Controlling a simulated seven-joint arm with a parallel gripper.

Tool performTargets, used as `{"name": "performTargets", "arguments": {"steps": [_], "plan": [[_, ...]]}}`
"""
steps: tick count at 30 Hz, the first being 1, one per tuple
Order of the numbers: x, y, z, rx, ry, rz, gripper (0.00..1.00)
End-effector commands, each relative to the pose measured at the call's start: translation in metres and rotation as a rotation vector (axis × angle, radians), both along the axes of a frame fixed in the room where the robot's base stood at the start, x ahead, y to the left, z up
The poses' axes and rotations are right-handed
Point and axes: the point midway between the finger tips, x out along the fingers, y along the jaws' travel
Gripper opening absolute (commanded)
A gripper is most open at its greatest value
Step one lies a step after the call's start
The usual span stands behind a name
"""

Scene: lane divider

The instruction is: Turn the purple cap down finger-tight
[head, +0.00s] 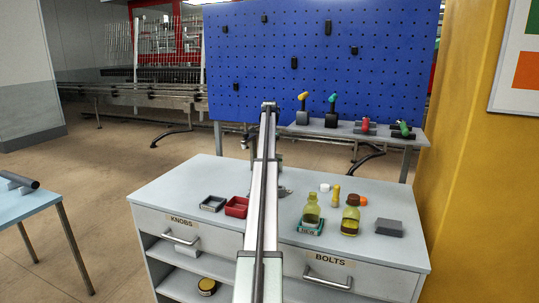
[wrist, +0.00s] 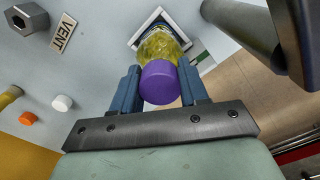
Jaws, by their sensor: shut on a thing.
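The purple cap (wrist: 159,83) is in the middle of the wrist view, on the mouth of a clear bottle (wrist: 160,44) with yellow-green contents. My gripper (wrist: 160,74) has one blue finger on each side of the cap and is shut on it. The bottle's base is at a white square frame (wrist: 137,39) on the bench. The thread and any gap under the cap are hidden from this angle. In the head view my arm covers the middle of the bench, and I see neither the purple cap nor the fingertips there.
A white cap (head: 324,187), an orange cap (head: 362,200), a grey block (head: 389,228) and a red tray (head: 236,207) lie around.

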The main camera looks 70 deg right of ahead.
Motion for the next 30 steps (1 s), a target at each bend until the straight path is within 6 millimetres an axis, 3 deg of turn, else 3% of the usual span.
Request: {"name": "performTargets", "arguments": {"steps": [12,21,30], "plan": [[-0.0001,0.0001,-0.0002,0.0,0.0,-0.142,0.27],[-0.0001,0.0001,-0.0002,0.0,0.0,-0.155,0.27],[0.0,0.0001,-0.0003,0.0,0.0,-0.297,0.27]]}}
